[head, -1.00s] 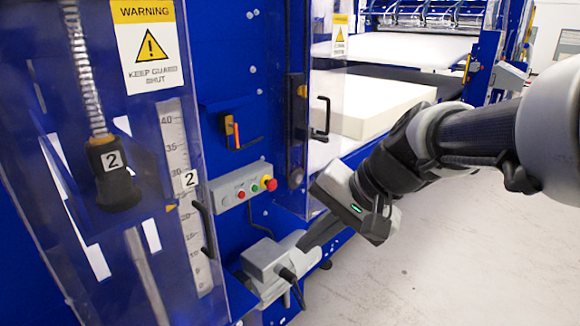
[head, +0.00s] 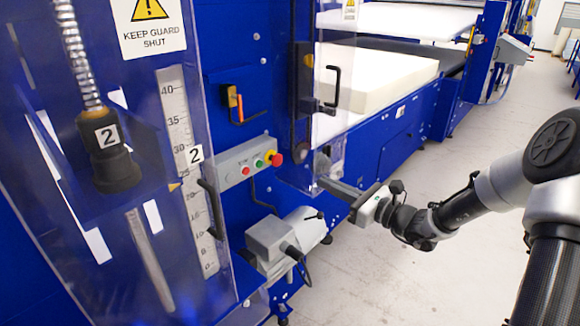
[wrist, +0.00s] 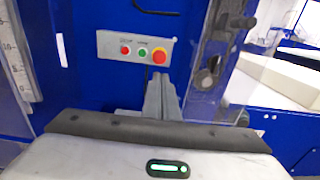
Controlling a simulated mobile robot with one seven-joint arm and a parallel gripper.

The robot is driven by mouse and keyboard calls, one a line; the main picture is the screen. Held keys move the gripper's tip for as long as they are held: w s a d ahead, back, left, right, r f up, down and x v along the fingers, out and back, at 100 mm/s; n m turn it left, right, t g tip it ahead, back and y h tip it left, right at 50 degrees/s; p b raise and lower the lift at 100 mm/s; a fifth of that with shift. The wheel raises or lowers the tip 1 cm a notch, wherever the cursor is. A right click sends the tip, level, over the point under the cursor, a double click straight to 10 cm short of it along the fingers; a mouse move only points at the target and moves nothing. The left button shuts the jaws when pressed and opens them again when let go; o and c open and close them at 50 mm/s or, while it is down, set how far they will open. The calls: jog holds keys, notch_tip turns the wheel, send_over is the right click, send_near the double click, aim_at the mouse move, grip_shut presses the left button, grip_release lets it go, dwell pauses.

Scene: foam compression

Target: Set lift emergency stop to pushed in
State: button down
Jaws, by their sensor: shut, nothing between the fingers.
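The emergency stop (head: 276,159) is a red mushroom button on a yellow base at the right end of a grey control box (head: 245,162). It also shows in the wrist view (wrist: 159,57), just above and beyond the fingertips. I cannot tell how far in the button sits. My gripper (head: 322,181) is shut and empty, right of and a little below the button in the head view, pointing left toward the box. The fingers (wrist: 161,88) show pressed together in the wrist view, apart from the button.
A clear guard door (head: 327,135) with a black handle hangs just behind and right of the box, close to my fingers. A grey motor housing (head: 285,240) sits below. A foam block (head: 385,80) lies on the machine bed.

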aim_at(280, 162)
jog(key=x, duration=1.4)
jog(key=shift+b, duration=0.35)
jog(key=shift+a, duration=0.1)
